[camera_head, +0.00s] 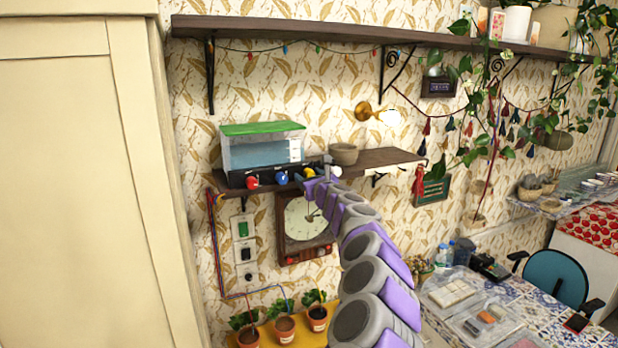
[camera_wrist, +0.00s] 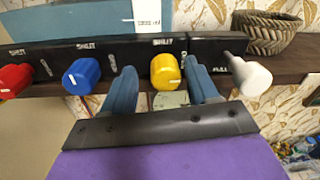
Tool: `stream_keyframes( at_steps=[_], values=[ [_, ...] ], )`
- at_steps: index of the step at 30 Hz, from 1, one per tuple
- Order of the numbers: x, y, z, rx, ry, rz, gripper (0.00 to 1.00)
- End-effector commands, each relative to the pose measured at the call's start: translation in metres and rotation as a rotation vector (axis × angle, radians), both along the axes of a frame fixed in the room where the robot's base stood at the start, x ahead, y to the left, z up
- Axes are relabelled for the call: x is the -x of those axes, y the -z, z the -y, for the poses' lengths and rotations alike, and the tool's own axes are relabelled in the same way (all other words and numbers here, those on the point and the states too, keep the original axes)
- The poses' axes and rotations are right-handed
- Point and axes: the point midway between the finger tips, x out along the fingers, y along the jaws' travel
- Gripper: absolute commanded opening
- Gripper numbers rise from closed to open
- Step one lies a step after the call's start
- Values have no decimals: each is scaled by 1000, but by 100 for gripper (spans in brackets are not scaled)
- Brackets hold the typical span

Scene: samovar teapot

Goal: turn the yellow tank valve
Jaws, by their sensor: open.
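The yellow tank valve (camera_wrist: 165,71) is a knob on the front of a black panel, with "SHUT" lettering above it in the wrist view. In the head view the yellow valve (camera_head: 282,178) sits on the panel under the clear tank. My gripper (camera_wrist: 161,78) is open, with one blue-grey finger left of the yellow valve and the other right of it. The left finger lies between the blue and yellow knobs. In the head view my gripper (camera_head: 308,174) is at the panel, small and partly hidden; contact with the valve cannot be told.
Red (camera_wrist: 14,80), blue (camera_wrist: 82,75) and white (camera_wrist: 252,76) knobs flank the yellow one. A tank with a green lid (camera_head: 262,145) stands above the panel on a wooden shelf (camera_head: 390,158). A woven bowl (camera_head: 343,154) stands right of it. A clock (camera_head: 304,220) hangs below.

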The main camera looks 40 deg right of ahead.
Motion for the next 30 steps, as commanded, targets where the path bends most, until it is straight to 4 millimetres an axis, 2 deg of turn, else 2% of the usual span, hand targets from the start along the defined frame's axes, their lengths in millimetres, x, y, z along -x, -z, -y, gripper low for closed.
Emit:
stream_keyframes(
  at_steps=[6, 23, 30],
  values=[
    [0, 0, 0, 0, 0, 1, 59],
    [1, -2, -3, 2, -1, 2, 5],
    [1, -2, -3, 19, -1, -3, 4]
  ],
)
